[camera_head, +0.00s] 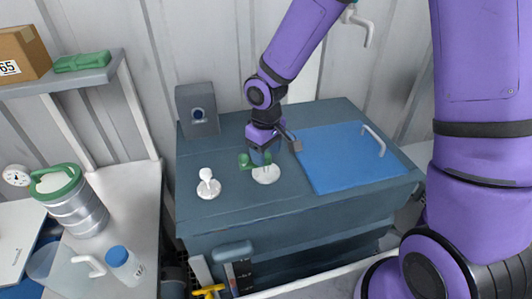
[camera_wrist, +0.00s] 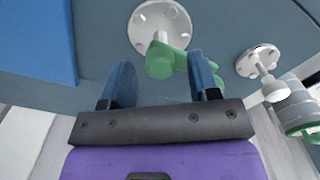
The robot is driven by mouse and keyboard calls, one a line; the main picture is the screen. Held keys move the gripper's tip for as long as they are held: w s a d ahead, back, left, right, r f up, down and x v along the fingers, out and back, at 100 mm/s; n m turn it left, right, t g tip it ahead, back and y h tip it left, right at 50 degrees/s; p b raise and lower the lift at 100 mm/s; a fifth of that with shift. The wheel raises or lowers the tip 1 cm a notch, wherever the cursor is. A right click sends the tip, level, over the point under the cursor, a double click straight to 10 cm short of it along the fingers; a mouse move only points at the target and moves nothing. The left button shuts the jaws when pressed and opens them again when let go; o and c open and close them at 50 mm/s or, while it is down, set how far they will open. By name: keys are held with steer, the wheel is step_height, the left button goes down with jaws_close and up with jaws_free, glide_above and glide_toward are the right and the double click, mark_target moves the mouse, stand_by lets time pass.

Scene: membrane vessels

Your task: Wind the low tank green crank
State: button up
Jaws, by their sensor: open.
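The green crank (camera_head: 245,161) sits on a round white flange (camera_head: 266,175) on top of the low dark teal tank (camera_head: 225,205). In the wrist view the crank (camera_wrist: 160,62) shows its green hub in front of the white flange (camera_wrist: 150,15), with its arm running right behind a blue finger. My gripper (camera_head: 262,156) is over the crank from above; its fingers partly hide it. In the wrist view my gripper (camera_wrist: 163,78) is open, its two blue fingers apart, with the hub beyond the gap. I cannot tell whether a finger touches the crank.
A white knob fitting (camera_head: 208,184) stands left of the crank. A blue lid (camera_head: 345,157) with a white handle (camera_head: 374,139) covers the tank's right side. A grey box (camera_head: 197,110) stands at the back left. The left bench (camera_head: 125,195) holds a green-lidded vessel (camera_head: 75,205) and a bottle (camera_head: 124,263).

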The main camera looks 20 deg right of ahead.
steer(key=shift+f, duration=0.35)
steer(key=shift+c, duration=0.5)
jaws_close()
steer(key=shift+w+a+m, duration=0.1)
steer(key=shift+m, duration=0.2)
